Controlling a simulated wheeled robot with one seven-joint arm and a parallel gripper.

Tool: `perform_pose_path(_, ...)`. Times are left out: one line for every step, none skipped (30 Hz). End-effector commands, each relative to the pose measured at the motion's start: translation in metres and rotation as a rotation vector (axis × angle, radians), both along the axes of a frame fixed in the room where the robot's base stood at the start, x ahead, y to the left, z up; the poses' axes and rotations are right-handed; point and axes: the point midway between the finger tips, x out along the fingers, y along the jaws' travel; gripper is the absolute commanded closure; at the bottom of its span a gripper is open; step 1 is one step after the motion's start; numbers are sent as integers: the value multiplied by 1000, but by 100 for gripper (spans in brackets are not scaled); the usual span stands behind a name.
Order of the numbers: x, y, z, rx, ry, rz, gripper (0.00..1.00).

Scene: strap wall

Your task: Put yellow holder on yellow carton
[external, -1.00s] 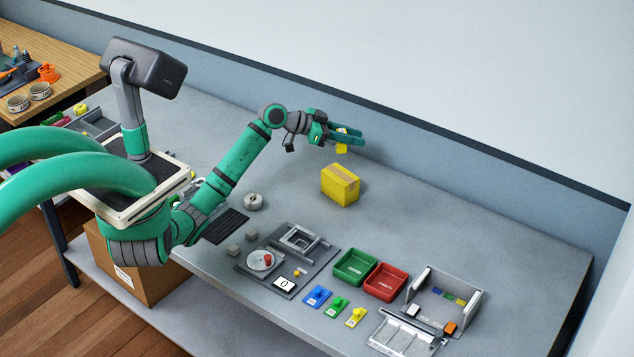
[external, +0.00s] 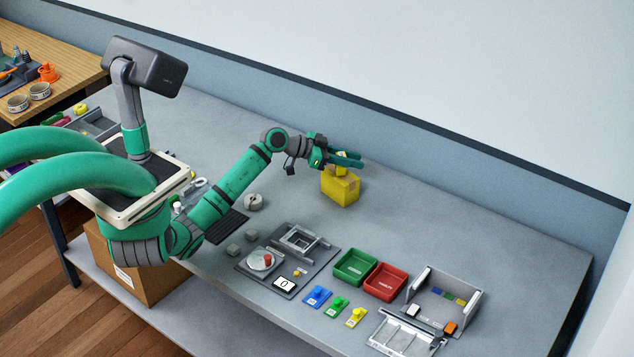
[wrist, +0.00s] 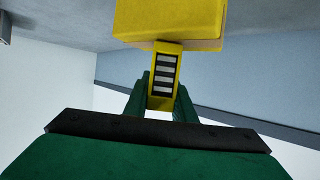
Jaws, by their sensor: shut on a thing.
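The yellow carton (external: 342,190) stands on the table near the back wall; in the wrist view the carton (wrist: 170,18) fills the top middle. My gripper (external: 350,161) is directly over the carton, shut on the yellow holder (external: 340,170). In the wrist view the holder (wrist: 165,76) is upright between my fingers, with a dark striped panel facing the camera. The holder is right at the carton's top; I cannot tell whether they touch. The fingers hide part of the holder in the external view.
A green bin (external: 355,267) and a red bin (external: 386,281) stand toward the front right. Blue, green and yellow (external: 356,317) small pieces lie before them. A grey fixture (external: 300,240) and a grey roll (external: 253,202) are nearer my base. The table right of the carton is clear.

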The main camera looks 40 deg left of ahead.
Motion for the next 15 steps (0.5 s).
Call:
perform_pose_path(0,0,-1,-1,1,0,100)
perform_pose_path(0,0,-2,-1,1,0,100)
perform_pose_path(0,0,-2,-1,1,0,72)
perform_pose_path(0,0,-2,0,0,0,65)
perform_pose_path(0,0,-2,0,0,0,58)
perform_pose_path(0,0,-2,0,0,0,58)
perform_pose_path(0,0,-2,0,0,0,58)
perform_pose_path(0,0,-2,0,0,0,58)
perform_pose_path(0,0,-2,0,0,0,58)
perform_pose_path(0,0,-2,0,0,0,58)
perform_pose_path(0,0,-2,0,0,0,58)
perform_pose_path(0,0,-2,0,0,0,58)
perform_pose_path(0,0,-2,0,0,0,58)
perform_pose_path(0,0,-1,0,0,0,58)
perform_pose_path(-1,0,0,1,0,-1,58)
